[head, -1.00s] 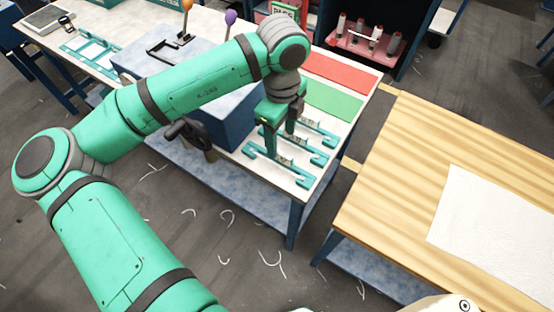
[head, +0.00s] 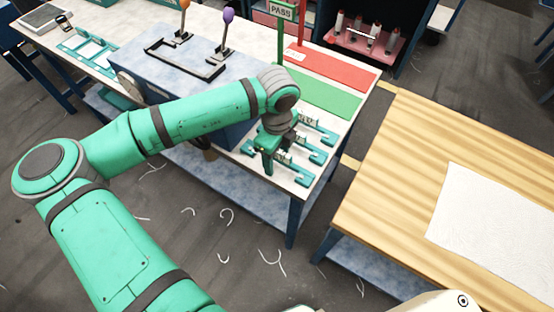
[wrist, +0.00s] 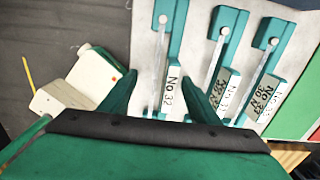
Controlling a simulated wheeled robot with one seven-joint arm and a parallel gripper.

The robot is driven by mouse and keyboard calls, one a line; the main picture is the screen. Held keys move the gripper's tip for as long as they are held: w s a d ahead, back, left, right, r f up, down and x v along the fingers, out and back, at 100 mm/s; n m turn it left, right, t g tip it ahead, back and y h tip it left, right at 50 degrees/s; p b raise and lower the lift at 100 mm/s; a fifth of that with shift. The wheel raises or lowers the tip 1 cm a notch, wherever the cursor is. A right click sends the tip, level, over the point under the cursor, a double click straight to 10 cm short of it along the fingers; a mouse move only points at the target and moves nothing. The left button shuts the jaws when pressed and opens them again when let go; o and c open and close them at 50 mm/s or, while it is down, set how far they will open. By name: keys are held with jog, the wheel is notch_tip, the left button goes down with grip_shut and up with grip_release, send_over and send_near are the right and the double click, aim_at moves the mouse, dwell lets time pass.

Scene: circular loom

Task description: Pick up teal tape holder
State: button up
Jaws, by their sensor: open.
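Three teal tape holders lie side by side on the white table top, each with a pale rod and a white label. The nearest tape holder (head: 299,174) is partly hidden by my gripper in the head view. In the wrist view this tape holder (wrist: 174,40) is the leftmost, with a label reading "No 32". The middle tape holder (wrist: 222,50) and the right tape holder (wrist: 273,55) lie beside it. My gripper (head: 275,162) is low over the nearest holder. In the wrist view my gripper (wrist: 159,76) is open, with a finger on each side of the labelled end; contact cannot be told.
A blue-grey lever box (head: 180,75) stands behind my arm. A green mat (head: 325,97) and a red mat (head: 335,68) lie beyond the holders, with a PASS sign (head: 281,12). A wooden table (head: 400,180) with a white sheet stands to the right, across a gap.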

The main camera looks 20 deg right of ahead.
jog(key=shift+a, duration=0.1)
jog(key=c, duration=1.2)
jog(key=shift+o, duration=0.2)
jog(key=shift+r, duration=0.5)
jog(key=s+r, duration=1.2)
jog(key=s, duration=0.2)
jog(key=shift+a, duration=0.45)
jog(key=shift+o, duration=0.5)
grip_shut()
